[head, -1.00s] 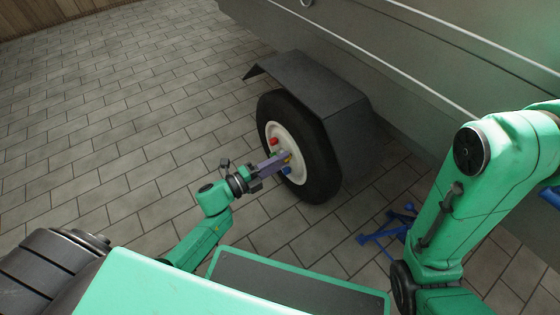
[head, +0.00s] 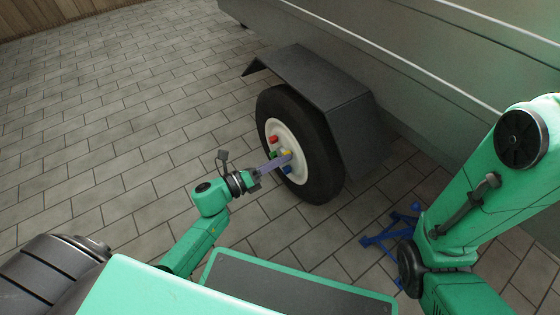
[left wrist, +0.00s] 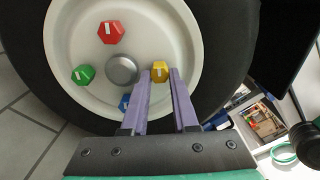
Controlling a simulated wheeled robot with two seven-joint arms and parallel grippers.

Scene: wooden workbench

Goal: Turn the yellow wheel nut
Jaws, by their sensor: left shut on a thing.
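The yellow wheel nut (head: 286,153) sits on the white wheel hub (head: 298,172), right of the grey centre cap (left wrist: 122,70) in the left wrist view. My left gripper (head: 281,160) reaches the hub from the left, and its purple fingers are shut on the yellow nut (left wrist: 160,70), one on each side. A red nut (left wrist: 111,32), a green nut (left wrist: 83,75) and a blue nut (left wrist: 125,102) sit around the cap; a finger partly hides the blue one. My right arm shows at the right of the head view, but its gripper is out of view.
The black tyre (head: 322,178) stands under a dark fender (head: 325,85) on a grey trailer (head: 420,60). A blue stand-like object (head: 385,238) lies on the paving near my right arm. The paving (head: 110,130) left of the wheel is clear.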

